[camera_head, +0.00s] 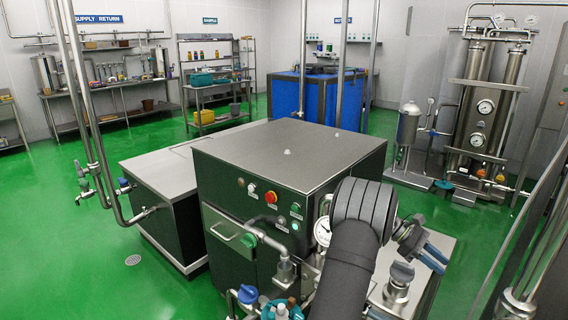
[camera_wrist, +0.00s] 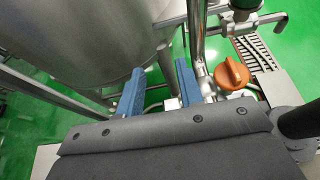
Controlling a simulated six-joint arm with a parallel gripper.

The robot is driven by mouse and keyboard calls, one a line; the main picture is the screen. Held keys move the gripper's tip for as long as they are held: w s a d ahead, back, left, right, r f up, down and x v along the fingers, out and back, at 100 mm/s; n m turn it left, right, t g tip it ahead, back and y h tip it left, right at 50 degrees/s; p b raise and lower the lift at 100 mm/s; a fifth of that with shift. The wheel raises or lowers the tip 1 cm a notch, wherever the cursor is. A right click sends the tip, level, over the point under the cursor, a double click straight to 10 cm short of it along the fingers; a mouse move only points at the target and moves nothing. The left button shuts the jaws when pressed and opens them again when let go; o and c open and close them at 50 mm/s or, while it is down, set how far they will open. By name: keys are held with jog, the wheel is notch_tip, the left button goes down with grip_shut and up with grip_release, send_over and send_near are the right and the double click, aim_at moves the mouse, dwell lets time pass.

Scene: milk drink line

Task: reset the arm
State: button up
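My gripper (camera_head: 436,256) is at the right end of my dark grey arm in the head view, over the right side of the machine area. In the wrist view its two blue fingers (camera_wrist: 160,68) stand apart with a clear gap and hold nothing. A steel pipe and the floor show beyond the gap. An orange knob (camera_wrist: 231,74) is to the right of the fingers, apart from them. My arm hides part of the machine's right front.
A dark machine cabinet (camera_head: 290,148) with buttons and a gauge (camera_head: 322,231) stands close to my arm. A large steel tank (camera_wrist: 85,35) and a vertical pipe (camera_wrist: 196,30) are near the fingers. Green floor (camera_head: 480,235) is open at the right.

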aim_at(410, 267)
jog(key=w+a+f, duration=0.1)
jog(key=w, duration=0.1)
jog(key=w+f, duration=0.2)
jog(key=w, duration=0.1)
jog(key=w+a+f, duration=0.1)
jog(key=w+f, duration=0.1)
jog(key=shift+w+a, duration=0.25)
jog(key=shift+a, duration=0.1)
jog(key=f, duration=0.3)
jog(key=shift+w, duration=0.2)
jog(key=shift+f, duration=0.6)
jog(key=shift+r, duration=0.15)
